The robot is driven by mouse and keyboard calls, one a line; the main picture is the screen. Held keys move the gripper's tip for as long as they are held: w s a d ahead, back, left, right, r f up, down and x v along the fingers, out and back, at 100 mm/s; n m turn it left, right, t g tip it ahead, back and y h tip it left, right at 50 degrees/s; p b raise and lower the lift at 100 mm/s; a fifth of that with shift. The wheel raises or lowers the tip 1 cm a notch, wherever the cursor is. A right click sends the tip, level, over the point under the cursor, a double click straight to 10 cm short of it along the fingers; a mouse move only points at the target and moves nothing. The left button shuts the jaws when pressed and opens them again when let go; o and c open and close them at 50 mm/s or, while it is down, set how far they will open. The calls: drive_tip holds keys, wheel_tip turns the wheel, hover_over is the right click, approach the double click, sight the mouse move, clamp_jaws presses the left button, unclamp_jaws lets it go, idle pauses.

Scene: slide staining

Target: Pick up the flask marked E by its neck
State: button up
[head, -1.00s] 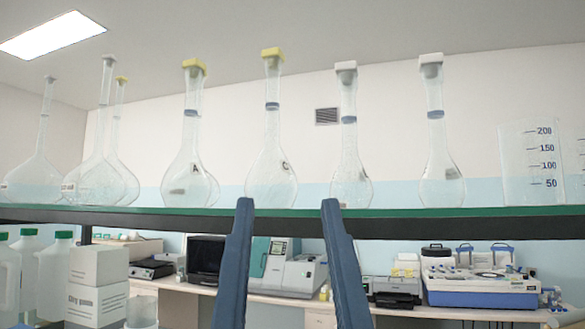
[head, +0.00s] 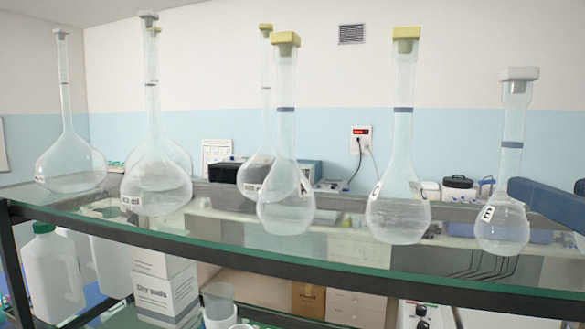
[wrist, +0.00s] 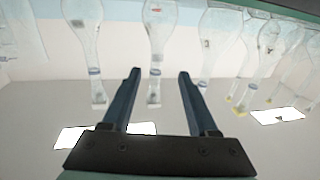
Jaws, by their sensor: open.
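The flask marked E (head: 503,222) is clear glass with a white stopper and a blue-grey band on its neck. It stands upright at the right of the glass shelf in the head view. My gripper (head: 545,187) enters from the right edge, open and empty. One fingertip appears just right of this flask's shoulder, below the neck band; how far apart they are in depth I cannot tell. In the upside-down wrist view, a white-stoppered flask (wrist: 155,62) shows between the spread fingers of my gripper (wrist: 160,72); its letter is not readable.
A yellow-stoppered flask marked C (head: 398,215) stands left of E, with another yellow-stoppered flask (head: 286,205) beyond. Several more flasks stand further left. Another white-stoppered flask (wrist: 82,40) is left of my fingers in the wrist view. The shelf's front edge (head: 250,268) runs below.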

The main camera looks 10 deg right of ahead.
sight(512, 168)
drive_tip(key=p+x, duration=0.3)
drive_tip(key=x, duration=0.4)
drive_tip(key=shift+w+d, duration=0.1)
drive_tip(key=shift+w, duration=0.1)
drive_tip(key=shift+w+d+r+p, duration=0.3)
drive_tip(key=shift+w+p, duration=0.15)
drive_tip(key=shift+p, duration=0.15)
drive_tip(key=p+x, duration=0.3)
drive_tip(key=shift+w+d+r, duration=0.15)
drive_tip(key=shift+w+d, duration=0.15)
drive_tip(key=shift+d, duration=0.05)
drive_tip(key=shift+w, duration=0.25)
clamp_jaws()
